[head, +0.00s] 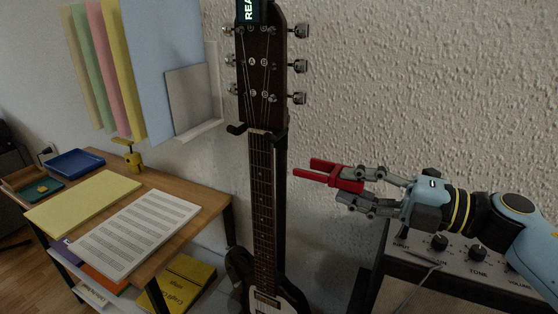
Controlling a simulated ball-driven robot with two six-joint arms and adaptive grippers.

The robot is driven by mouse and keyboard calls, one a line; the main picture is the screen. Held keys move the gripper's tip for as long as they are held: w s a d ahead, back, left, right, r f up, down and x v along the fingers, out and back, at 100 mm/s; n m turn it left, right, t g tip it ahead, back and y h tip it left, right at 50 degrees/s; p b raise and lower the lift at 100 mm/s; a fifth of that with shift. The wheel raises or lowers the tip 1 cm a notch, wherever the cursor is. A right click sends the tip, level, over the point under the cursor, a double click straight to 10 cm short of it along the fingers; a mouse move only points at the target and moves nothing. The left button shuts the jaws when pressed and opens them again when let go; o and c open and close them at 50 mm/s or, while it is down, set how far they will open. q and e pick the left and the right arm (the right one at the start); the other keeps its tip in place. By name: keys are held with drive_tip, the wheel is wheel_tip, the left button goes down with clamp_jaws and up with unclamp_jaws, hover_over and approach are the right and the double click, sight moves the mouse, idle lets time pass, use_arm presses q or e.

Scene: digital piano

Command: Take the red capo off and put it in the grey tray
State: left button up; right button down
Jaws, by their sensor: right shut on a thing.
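The red capo (328,175) is off the guitar, in the air to the right of its neck. My right gripper (356,186) is shut on the capo at its right end, and the capo's two arms point left toward the neck. I cannot make out a grey tray in this view. My left gripper is not in view.
An amplifier (455,262) with knobs stands below my right arm. A wall rack holds papers.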

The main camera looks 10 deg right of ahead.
drive_tip(key=shift+v, duration=0.85)
idle(0.3)
drive_tip(key=shift+v, duration=2.45)
wheel_tip(320, 180, up, 6)
drive_tip(key=s+a+m+t+h+b, duration=0.1)
drive_tip(key=a+m+t+h+b, duration=0.2)
drive_tip(key=m+t+h+b, duration=0.1)
drive_tip(key=shift+m+t+h+b, duration=0.4)
drive_tip(key=shift+m+t+h, duration=0.45)
drive_tip(key=shift+h, duration=0.25)
drive_tip(key=shift+r, duration=0.1)
